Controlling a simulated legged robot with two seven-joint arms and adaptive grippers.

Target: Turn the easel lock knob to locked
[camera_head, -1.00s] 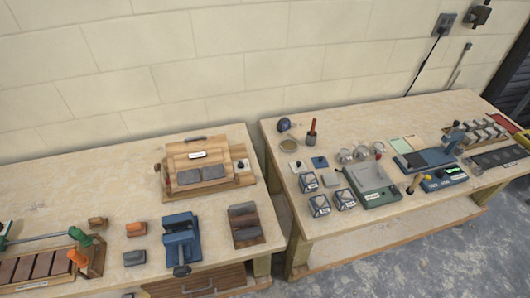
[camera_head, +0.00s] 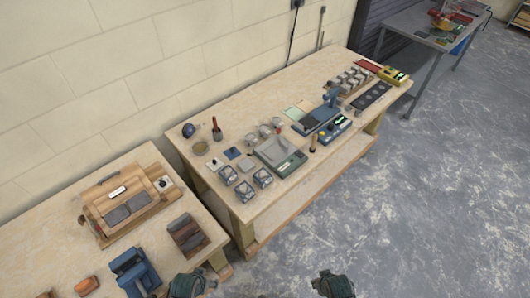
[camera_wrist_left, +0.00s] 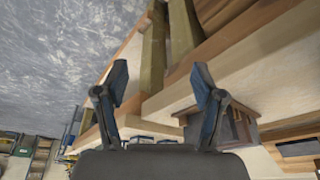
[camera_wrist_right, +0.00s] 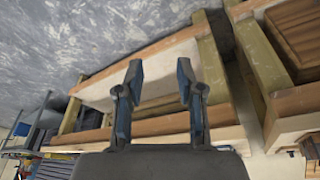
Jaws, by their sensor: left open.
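In the head view both show only partly at the bottom edge, well apart from the easel.
The right workbench (camera_head: 275,92) carries a green scale (camera_head: 280,155), tins and tools. A gap separates the benches. The grey floor at right is open.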

